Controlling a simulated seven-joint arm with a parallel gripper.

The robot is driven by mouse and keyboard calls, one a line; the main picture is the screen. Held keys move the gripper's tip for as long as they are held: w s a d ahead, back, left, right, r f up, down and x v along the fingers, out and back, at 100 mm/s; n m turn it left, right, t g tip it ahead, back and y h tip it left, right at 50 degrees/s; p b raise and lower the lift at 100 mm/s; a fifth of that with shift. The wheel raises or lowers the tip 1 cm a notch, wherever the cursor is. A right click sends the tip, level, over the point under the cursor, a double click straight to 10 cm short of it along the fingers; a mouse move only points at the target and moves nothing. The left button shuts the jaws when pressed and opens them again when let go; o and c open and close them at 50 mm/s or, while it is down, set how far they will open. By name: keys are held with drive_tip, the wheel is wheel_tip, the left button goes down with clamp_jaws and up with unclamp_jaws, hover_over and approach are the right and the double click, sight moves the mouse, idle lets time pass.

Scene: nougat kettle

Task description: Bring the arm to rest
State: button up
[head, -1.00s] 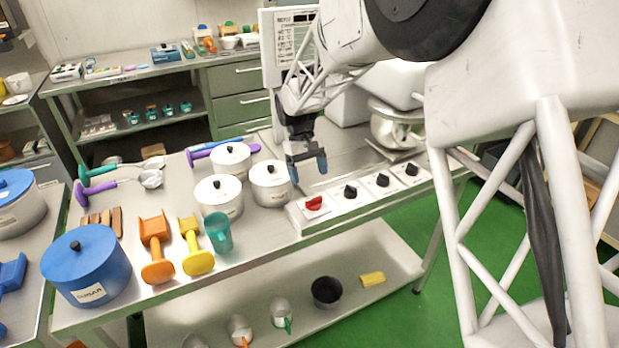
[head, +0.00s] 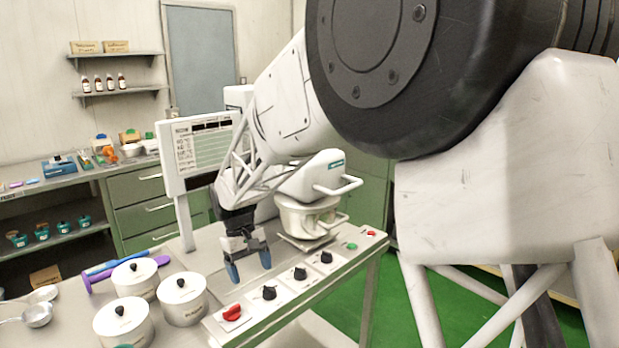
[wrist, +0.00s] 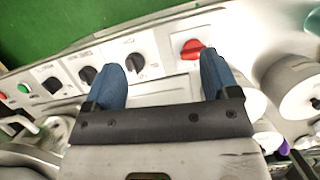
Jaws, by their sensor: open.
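My gripper (head: 248,274) is open and empty, with its blue-tipped fingers pointing down above the steel bench, behind the control panel (head: 290,292). In the wrist view my gripper (wrist: 163,80) shows its two blue fingers apart with nothing between them. The panel carries a red knob (head: 232,312), several black knobs, a green button (head: 351,246) and a red button (head: 371,233). The red knob also shows in the wrist view (wrist: 192,48), beyond the right finger. The fingers appear apart from the panel.
White lidded pots (head: 182,299) stand on the bench left of my gripper. A white mixer (head: 318,190) with its bowl (head: 306,214) stands to the right behind it. A display board (head: 200,150) rises behind. Purple and blue utensils (head: 122,268) lie at left.

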drive_tip(key=s+d+r+m+t+y, duration=0.1)
drive_tip(key=s+d+r, duration=0.2)
drive_tip(key=s+d, duration=0.3)
drive_tip(key=s+d+r+m+t, duration=0.1)
drive_tip(key=s+d+r+m, duration=0.15)
drive_tip(key=d, duration=0.55)
drive_tip(key=s+d+r+m+y, duration=0.1)
drive_tip(key=s+d+r, duration=0.35)
drive_tip(key=d, duration=0.35)
drive_tip(key=s+d+f+m+t, duration=0.1)
drive_tip(key=s+d, duration=0.4)
drive_tip(key=s, duration=0.4)
drive_tip(key=s+d+f+m+t, duration=0.1)
drive_tip(key=s+d+m+t, duration=0.1)
drive_tip(key=s+d, duration=0.4)
drive_tip(key=s, duration=0.4)
drive_tip(key=shift+s+d, duration=0.15)
drive_tip(key=shift+s, duration=0.15)
drive_tip(key=shift+m, duration=0.25)
